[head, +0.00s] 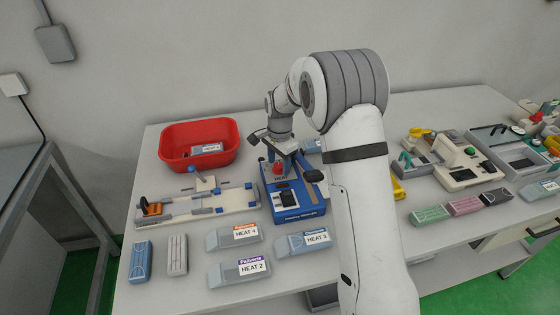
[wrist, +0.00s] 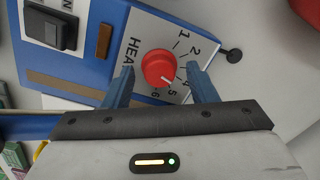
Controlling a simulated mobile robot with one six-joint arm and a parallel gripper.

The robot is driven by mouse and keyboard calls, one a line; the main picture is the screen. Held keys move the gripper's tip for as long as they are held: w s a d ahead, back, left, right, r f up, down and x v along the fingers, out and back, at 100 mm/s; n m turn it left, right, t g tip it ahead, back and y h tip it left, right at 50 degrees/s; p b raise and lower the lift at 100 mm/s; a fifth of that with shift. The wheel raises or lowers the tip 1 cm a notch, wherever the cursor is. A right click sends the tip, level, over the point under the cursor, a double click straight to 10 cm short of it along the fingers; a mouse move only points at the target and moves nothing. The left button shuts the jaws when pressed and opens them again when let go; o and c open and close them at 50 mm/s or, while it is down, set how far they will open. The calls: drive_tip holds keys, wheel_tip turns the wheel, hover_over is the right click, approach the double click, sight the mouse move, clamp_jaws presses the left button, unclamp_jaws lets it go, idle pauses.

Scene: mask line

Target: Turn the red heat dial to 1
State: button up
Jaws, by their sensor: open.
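The red heat dial (wrist: 158,66) sits on the white "HEAT" panel of the blue sealing machine (wrist: 90,60). Its white mark points toward the 5; the numeral 1 is at the upper right of the dial. In the head view the dial (head: 277,169) shows as a small red spot on the blue machine (head: 300,212), under my wrist. My gripper (wrist: 160,72) is open, with one blue finger on either side of the dial in the wrist view. I cannot tell whether the fingers touch it. The fingertips are hard to make out in the head view.
A red bin (head: 238,150) with a grey packet stands at the back left. A white fixture (head: 230,201) lies left of the machine. Packets labelled HEAT 4 (head: 222,241), HEAT 2 (head: 228,277) and HEAT 3 (head: 293,247) lie in front. My arm hides part of the table.

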drive_tip(key=shift+c, duration=0.2)
drive_tip(key=shift+d, duration=0.1)
drive_tip(key=c, duration=0.9)
drive_tip(key=n+b, duration=0.1)
drive_tip(key=n, duration=0.3)
drive_tip(key=shift+n, duration=0.4)
drive_tip(key=n+b, duration=0.1)
drive_tip(key=n, duration=0.3)
drive_tip(key=shift+w+n, duration=0.1)
drive_tip(key=shift+n, duration=0.2)
drive_tip(key=n, duration=0.4)
drive_tip(key=shift+r+n+g+b, duration=0.1)
drive_tip(key=shift+n+g+b, duration=0.25)
drive_tip(key=shift+n, duration=1.95)
